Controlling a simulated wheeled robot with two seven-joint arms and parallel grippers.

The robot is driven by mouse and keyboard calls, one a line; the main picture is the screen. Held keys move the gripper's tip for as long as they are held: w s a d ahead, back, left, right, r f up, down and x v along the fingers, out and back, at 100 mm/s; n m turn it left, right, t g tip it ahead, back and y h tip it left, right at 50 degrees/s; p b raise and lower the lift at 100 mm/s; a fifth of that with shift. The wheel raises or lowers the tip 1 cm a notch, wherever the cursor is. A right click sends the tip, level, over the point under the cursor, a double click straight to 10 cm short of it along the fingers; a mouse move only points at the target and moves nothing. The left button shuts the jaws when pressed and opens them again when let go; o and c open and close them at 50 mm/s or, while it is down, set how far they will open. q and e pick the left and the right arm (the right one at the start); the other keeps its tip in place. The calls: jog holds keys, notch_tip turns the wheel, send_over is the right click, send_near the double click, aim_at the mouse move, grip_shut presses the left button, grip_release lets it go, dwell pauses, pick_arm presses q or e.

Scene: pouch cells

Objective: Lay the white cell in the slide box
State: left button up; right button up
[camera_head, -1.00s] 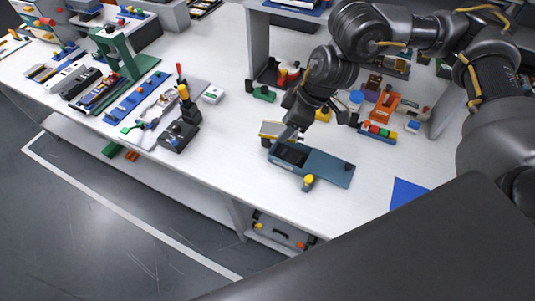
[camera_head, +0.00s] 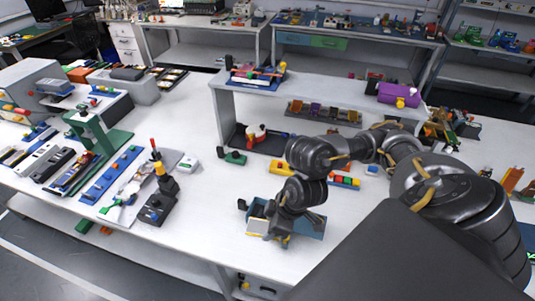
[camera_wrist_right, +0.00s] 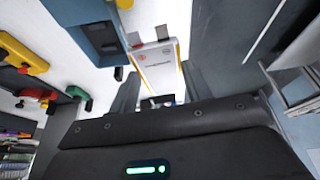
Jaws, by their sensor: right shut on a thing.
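My right gripper (camera_head: 272,229) is shut on the white cell (camera_head: 257,227), a flat white piece with yellow edges. The right wrist view shows the cell (camera_wrist_right: 158,68) between the two dark fingers, with printing on its face and metal tabs at its far end. The blue-grey slide box (camera_head: 312,223) is on the bench, partly hidden behind my gripper and arm. In the head view the cell overlaps its near left end; its height above the box is unclear. In the wrist view the box (camera_wrist_right: 78,12), with a dark recess, is left of the cell. My left gripper is not in view.
A black stand with a yellow part (camera_head: 160,190) stands to the left. A green block (camera_head: 235,158) and a yellow block (camera_head: 281,168) lie behind the box. A raised shelf (camera_head: 330,97) spans the back. Bare bench lies left and in front of the box.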

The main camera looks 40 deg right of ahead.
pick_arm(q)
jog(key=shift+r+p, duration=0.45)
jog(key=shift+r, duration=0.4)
pick_arm(e)
jog(key=shift+s+d+f+m, duration=0.1)
jog(key=shift+s+d+m, duration=0.1)
jog(key=shift+s+d, duration=0.4)
jog(key=shift+s+d+f+m, duration=0.1)
jog(key=shift+s+d+m, duration=0.15)
jog(key=shift+s, duration=0.55)
jog(key=b, duration=0.9)
send_near(265, 217)
jog(key=shift+w+a+f, duration=0.15)
jog(key=shift+w+a, duration=0.2)
jog(key=shift+a, duration=0.35)
jog(key=shift+w+d+f, duration=0.1)
jog(key=shift+w+f, duration=0.15)
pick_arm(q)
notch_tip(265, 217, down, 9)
pick_arm(e)
jog(key=shift+f, duration=1.75)
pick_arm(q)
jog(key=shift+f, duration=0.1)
pick_arm(e)
jog(key=o, duration=0.7)
jog(key=shift+w+d, duration=0.1)
jog(key=shift+c, duration=0.2)
